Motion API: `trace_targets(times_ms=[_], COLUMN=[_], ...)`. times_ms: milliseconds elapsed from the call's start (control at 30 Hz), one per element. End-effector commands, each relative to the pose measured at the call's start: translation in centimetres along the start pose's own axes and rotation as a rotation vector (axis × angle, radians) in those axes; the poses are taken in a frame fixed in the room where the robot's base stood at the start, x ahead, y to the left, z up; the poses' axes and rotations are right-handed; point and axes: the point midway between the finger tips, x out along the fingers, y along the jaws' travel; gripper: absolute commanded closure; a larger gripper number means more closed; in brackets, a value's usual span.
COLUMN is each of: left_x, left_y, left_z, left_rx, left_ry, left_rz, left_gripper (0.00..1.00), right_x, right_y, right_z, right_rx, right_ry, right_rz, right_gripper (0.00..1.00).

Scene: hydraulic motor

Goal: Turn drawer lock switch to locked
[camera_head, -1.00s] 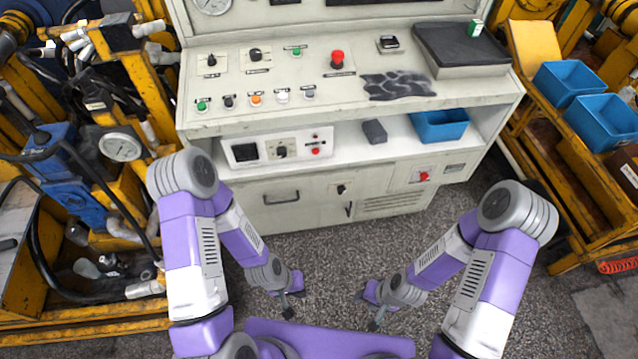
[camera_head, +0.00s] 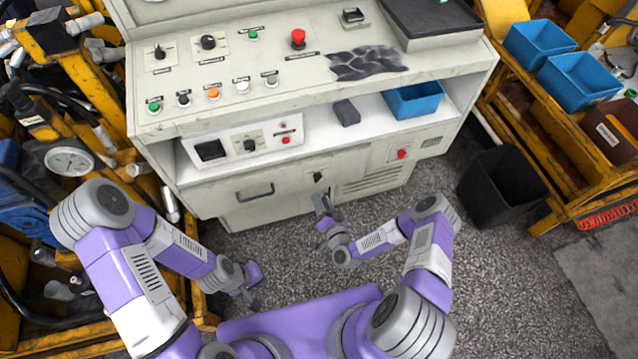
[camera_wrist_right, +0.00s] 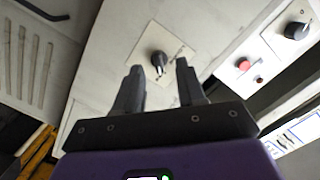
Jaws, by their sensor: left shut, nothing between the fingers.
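The drawer lock switch (camera_head: 317,176) is a small black knob on the pale lower front of the console, right of the drawer handle (camera_head: 255,192). In the right wrist view the knob (camera_wrist_right: 158,63) sits on its light plate, just beyond and between my fingertips. My right gripper (camera_head: 321,203) is raised close in front of the switch; its two dark fingers (camera_wrist_right: 158,78) are apart with nothing held, and contact with the knob is not visible. My left gripper (camera_head: 252,296) is low over the floor, away from the console, shut and empty.
A shelf above the drawer holds a meter box (camera_head: 240,146), a dark block (camera_head: 346,112) and a blue bin (camera_head: 413,101). A red knob (camera_head: 402,154) is on the lower front at right. A black bin (camera_head: 502,188) stands on the floor. The floor before the console is clear.

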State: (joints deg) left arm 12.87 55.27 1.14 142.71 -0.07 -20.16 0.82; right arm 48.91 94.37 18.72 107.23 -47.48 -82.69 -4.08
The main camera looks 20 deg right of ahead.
Motion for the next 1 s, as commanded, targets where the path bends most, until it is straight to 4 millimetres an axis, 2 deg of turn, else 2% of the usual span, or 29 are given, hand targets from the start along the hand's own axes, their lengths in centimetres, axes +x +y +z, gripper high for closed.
trace_targets(times_ms=[167,600,967,1000], left_x=[0.3,1.8,1.8,1.8], left_y=[-0.1,-0.7,-0.7,-0.7], left_z=[0.0,-0.1,-0.1,-0.1], left_rx=[0.000,0.000,0.000,0.000], left_ry=[0.000,0.001,0.000,0.000], left_rz=[0.000,0.000,0.000,0.000], left_gripper=[1.00,1.00,1.00,1.00], right_x=[0.6,6.7,7.4,7.4], right_y=[0.8,0.8,0.7,0.7], right_z=[-1.3,-2.0,-2.1,-2.1], right_rx=[0.008,0.008,0.009,0.009], right_ry=[0.116,0.114,0.111,0.111], right_rz=[-0.006,-0.006,-0.005,-0.005], right_gripper=[0.61,0.61,0.61,0.64])
